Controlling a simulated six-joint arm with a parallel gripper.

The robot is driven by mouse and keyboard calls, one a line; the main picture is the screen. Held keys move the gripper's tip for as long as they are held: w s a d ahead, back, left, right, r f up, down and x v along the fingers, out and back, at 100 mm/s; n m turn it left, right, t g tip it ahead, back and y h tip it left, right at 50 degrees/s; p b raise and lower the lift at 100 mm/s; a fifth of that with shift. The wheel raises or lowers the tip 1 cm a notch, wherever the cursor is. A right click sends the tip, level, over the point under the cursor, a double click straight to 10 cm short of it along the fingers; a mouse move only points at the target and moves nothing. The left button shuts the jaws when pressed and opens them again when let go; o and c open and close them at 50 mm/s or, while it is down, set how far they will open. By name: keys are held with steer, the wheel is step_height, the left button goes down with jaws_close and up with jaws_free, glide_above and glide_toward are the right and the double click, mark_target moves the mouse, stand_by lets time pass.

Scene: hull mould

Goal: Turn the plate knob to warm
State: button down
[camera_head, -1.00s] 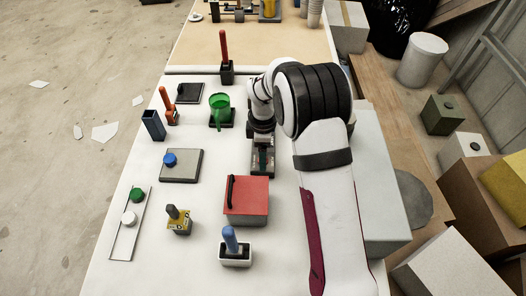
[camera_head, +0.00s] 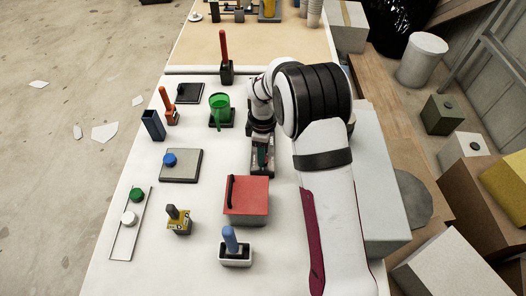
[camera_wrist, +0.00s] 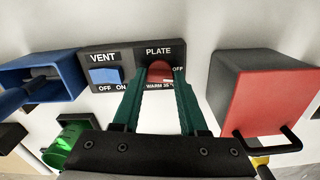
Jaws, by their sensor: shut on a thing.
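The control panel (camera_wrist: 128,53) is dark with a VENT section at left and a PLATE section at right. The red plate knob (camera_wrist: 160,71) sits under the word PLATE, with OFF printed at its right and WARM below it. My gripper (camera_wrist: 161,76) has green fingers, one on each side of the knob, shut on it. The fingers hide the knob's sides and part of the lettering, and I cannot tell the knob's exact setting. The blue vent switch (camera_wrist: 105,76) is left of the fingers. In the head view, my gripper (camera_head: 263,157) is over the panel, mostly covering it.
A red-topped box with a black handle (camera_head: 246,200) stands close to the panel. A green cup (camera_head: 219,106) and a grey plate with a blue knob (camera_head: 182,167) lie to the left. A blue open box (camera_wrist: 40,75) shows in the wrist view. Bare white table lies between them.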

steer(key=m, duration=0.4)
steer(key=shift+m, duration=0.3)
steer(key=m, duration=0.3)
steer(key=shift+m, duration=0.3)
steer(key=m, duration=0.4)
steer(key=shift+w+m, duration=0.1)
steer(key=shift+m, duration=2)
steer(key=shift+c, duration=2.2)
jaws_free()
